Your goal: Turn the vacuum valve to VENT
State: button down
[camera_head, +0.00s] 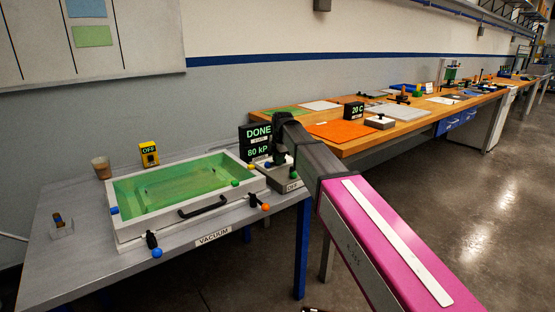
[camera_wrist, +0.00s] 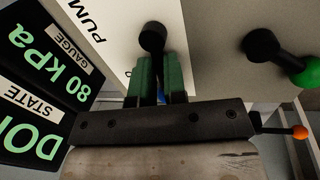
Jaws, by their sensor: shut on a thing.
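My gripper (camera_wrist: 158,88) has its green fingers shut on a black-knobbed handle (camera_wrist: 152,37) in the wrist view. A bit of blue shows between the fingers. The handle stands by a white box (camera_wrist: 112,45) lettered "PUM", its last letters cut off. No VENT mark is readable, so I cannot tell which handle is the vacuum valve.
Left of my gripper is a white-rimmed bath (camera_head: 120,231) with green inside and a black bar handle (camera_head: 202,206). A green-ended black lever (camera_wrist: 280,58) and an orange ball (camera_wrist: 299,132) are close on the right. A wooden bench (camera_head: 345,148) stands behind.

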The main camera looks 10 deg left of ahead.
jog(key=shift+s+d+n, duration=0.1)
jog(key=shift+s+n, duration=0.05)
jog(key=shift+n, duration=0.45)
jog(key=c, duration=1.2)
grip_release()
jog(key=shift+o, duration=0.2)
notch_tip(320, 180, up, 11)
jog(key=s+d, duration=0.1)
jog(key=shift+s+d+f, duration=0.15)
jog(key=shift+d+f, duration=0.05)
jog(key=shift+d, duration=0.15)
jog(key=shift+s, duration=0.1)
